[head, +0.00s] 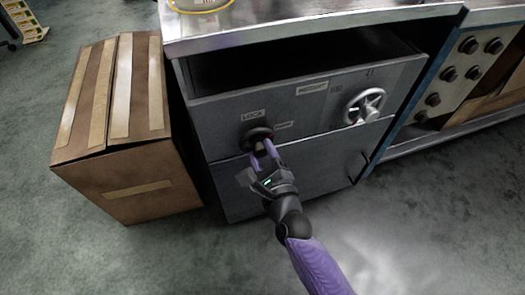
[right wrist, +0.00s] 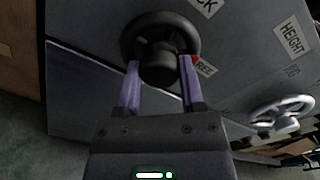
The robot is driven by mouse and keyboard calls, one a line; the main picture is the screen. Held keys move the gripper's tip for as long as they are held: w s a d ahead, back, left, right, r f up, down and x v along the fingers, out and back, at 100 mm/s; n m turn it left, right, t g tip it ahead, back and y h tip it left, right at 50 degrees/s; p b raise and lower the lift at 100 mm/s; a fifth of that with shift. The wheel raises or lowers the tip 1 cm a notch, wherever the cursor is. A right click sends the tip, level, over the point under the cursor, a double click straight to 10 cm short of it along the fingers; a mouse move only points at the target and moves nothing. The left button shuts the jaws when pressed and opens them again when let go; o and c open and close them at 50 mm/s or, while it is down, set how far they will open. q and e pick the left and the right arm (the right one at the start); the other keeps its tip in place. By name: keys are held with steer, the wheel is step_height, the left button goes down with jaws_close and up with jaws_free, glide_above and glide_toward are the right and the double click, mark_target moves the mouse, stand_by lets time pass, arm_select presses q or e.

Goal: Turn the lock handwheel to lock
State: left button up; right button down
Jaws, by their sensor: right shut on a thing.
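The lock handwheel (head: 256,136) is a small dark wheel on the front of the grey cabinet (head: 220,122), just below the LOCK label (head: 251,116). My right gripper (head: 265,151) is at the wheel, with its purple fingers on either side of the hub. In the right wrist view the handwheel (right wrist: 160,42) shows as a dark ring with a round hub, and the fingers of my right gripper (right wrist: 160,80) close on that hub. A small red mark shows at the ring's right side, near a label partly hidden by it. My left gripper is out of view.
A silver height handwheel (head: 364,106) is on the cabinet's right side; it also shows in the right wrist view (right wrist: 281,116). A taped cardboard box (head: 130,135) stands close to the cabinet's left. A knob panel (head: 465,75) is at right. The floor in front is clear.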

steer(key=n+p, duration=0.1)
steer(key=n, duration=0.3)
steer(key=shift+n, duration=0.3)
steer(key=n, duration=0.2)
steer(key=shift+n, duration=0.3)
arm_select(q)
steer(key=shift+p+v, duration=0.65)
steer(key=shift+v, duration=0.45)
arm_select(e)
steer(key=shift+n, duration=1.9)
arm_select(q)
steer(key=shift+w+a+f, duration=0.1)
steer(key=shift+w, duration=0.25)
arm_select(e)
steer(key=shift+c, duration=1)
jaws_free()
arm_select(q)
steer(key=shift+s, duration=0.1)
arm_select(e)
steer(key=shift+s, duration=0.1)
